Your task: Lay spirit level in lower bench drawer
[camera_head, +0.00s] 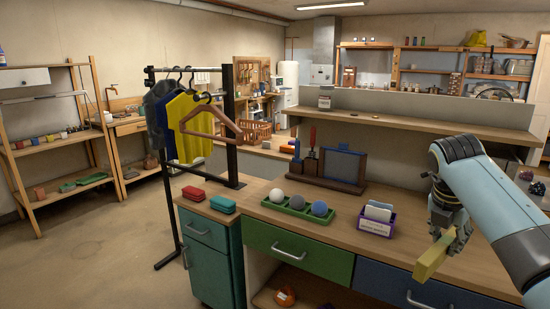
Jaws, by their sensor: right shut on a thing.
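My right gripper (443,238) is shut on a yellow bar, the spirit level (431,260). It holds the level tilted above the right part of the bench, in front of the blue drawer (405,284). The level's upper end is hidden by the fingers. The green drawer (297,258) and the blue drawer look shut under the bench top (250,197). The teal cabinet at the bench's left end has an upper drawer (205,232) and a lower front (210,270), both shut. My left gripper is out of view.
A green tray (298,211) with three balls and a purple card holder (376,224) stand on the bench. Red (193,193) and teal (222,204) cases lie at its left end. A clothes rack (235,120) stands beside the cabinet. Floor at the left is clear.

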